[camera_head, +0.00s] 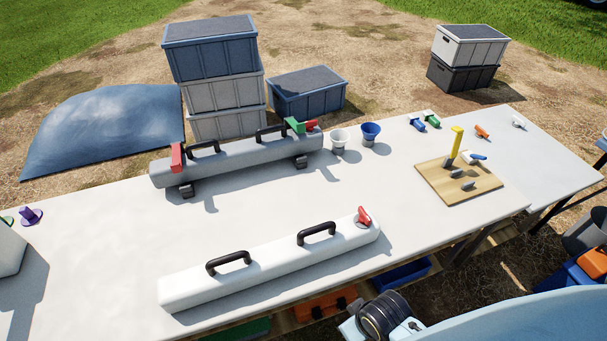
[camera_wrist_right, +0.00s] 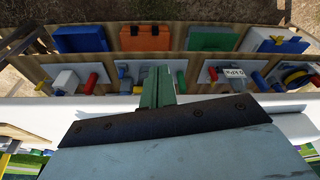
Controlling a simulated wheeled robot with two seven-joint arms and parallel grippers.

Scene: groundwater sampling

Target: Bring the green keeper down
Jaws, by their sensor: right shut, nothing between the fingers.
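A green block-like part (camera_head: 295,125), which looks like the green keeper, stands up at the right end of the grey tube (camera_head: 240,155) at the back of the table. A red part (camera_head: 312,125) sits right beside it. Another small green piece (camera_head: 431,117) lies farther right on the table, next to a blue one (camera_head: 416,123). My right gripper (camera_wrist_right: 158,74) shows in the right wrist view, its greenish fingers together and empty, facing the shelf area along the table's side. The right wrist view does not show the grey tube. My left gripper is in neither view.
A white tube (camera_head: 270,269) with black handles and a red knob (camera_head: 363,217) lies along the front. A wooden board (camera_head: 430,180) with a yellow post is at right. The table between the tubes is clear.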

